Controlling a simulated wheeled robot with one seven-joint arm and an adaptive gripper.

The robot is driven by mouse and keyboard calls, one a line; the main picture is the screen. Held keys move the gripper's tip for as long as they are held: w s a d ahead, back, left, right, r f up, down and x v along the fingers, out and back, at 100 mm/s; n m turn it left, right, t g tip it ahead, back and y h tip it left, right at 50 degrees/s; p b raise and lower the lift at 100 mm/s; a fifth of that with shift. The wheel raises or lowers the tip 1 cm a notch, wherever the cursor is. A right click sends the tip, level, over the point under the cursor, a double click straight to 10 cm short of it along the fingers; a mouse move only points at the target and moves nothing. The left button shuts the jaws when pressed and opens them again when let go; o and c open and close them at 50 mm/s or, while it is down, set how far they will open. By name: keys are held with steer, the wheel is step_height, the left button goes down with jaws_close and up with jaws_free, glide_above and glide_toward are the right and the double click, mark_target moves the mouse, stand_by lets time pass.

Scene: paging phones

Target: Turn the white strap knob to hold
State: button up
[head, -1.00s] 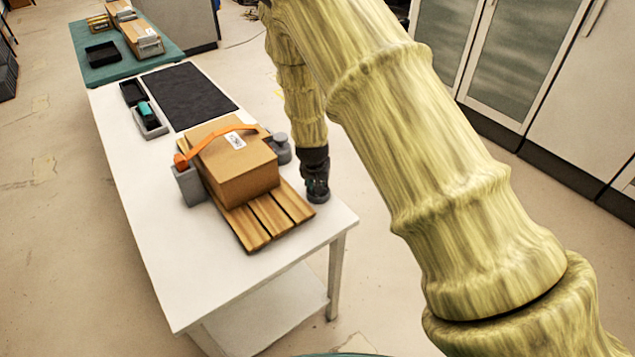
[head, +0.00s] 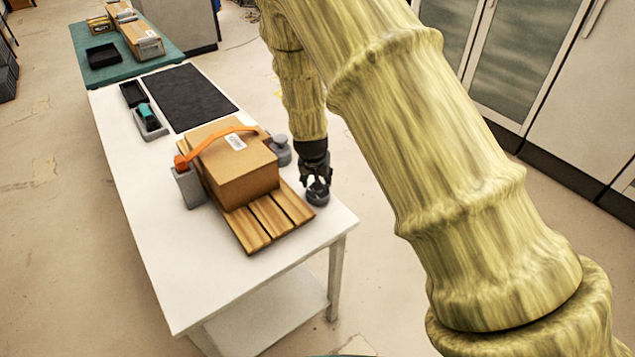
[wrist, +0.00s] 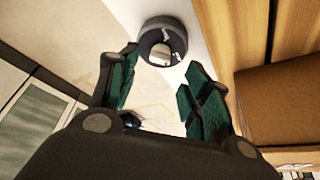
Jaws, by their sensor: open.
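The strap knob is a pale grip on a dark round base (head: 318,194), on the white table's right side beside the wooden pallet. In the wrist view the knob (wrist: 163,48) shows whitish marks on the dark base, just beyond the fingertips. My gripper (head: 317,180) hangs just above the knob in the head view. In the wrist view my gripper (wrist: 161,72) is open and empty, its two teal-padded fingers spread apart. An orange strap (head: 220,138) runs over the cardboard box (head: 245,180). Markings around the knob are too small to read.
The box sits on the slatted wooden pallet (head: 268,222), left of my gripper. Grey posts stand at the box's left (head: 188,187) and right (head: 281,150). A black mat (head: 190,97) and a grey holder with a teal item (head: 149,120) lie further back.

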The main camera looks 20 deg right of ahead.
steer(key=v, duration=0.8)
steer(key=shift+d, duration=0.1)
stand_by(0.3)
